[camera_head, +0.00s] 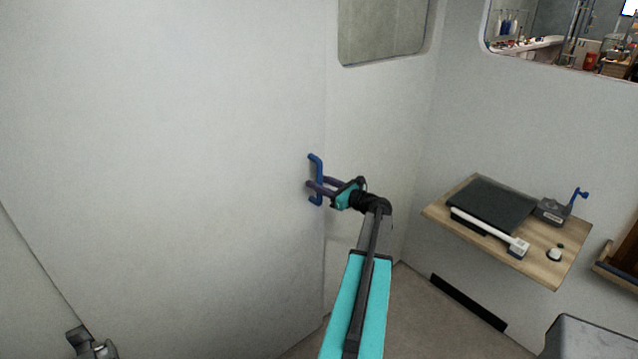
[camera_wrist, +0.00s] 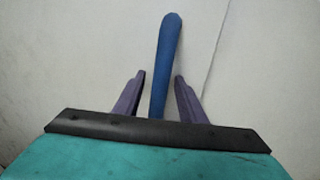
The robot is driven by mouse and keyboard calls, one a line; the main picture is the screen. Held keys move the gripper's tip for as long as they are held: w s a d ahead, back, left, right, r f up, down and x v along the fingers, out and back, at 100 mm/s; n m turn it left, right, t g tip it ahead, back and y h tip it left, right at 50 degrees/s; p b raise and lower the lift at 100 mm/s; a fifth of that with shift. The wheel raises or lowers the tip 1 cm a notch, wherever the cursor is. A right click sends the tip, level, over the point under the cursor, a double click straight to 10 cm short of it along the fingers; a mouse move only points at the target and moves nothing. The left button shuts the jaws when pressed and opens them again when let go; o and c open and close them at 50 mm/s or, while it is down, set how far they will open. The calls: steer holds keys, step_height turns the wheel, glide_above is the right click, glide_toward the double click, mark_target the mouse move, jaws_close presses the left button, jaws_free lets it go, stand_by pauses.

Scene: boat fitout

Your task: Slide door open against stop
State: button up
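The door (camera_head: 180,170) is a large plain white panel filling the left of the head view. Its blue bar handle (camera_head: 315,165) stands upright near the panel's right edge. My gripper (camera_head: 314,186) reaches the handle from the right. In the wrist view, the purple fingers (camera_wrist: 161,82) stand one on each side of the blue handle (camera_wrist: 168,50), with a small gap showing on both sides. The gripper is open around the bar and does not appear to clamp it. The panel's edge shows as a thin line right of the handle. I cannot make out a stop.
A wooden shelf (camera_head: 553,275) on the right wall carries a dark flat device and a grey box (camera_head: 552,211) with a blue lever. A window (camera_head: 385,25) is above the handle. A grey box-shaped thing (camera_head: 590,338) is at lower right. Some floor (camera_head: 415,310) is clear.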

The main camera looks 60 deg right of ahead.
steer(key=shift+c, duration=0.2)
jaws_close()
steer(key=shift+a, duration=0.15)
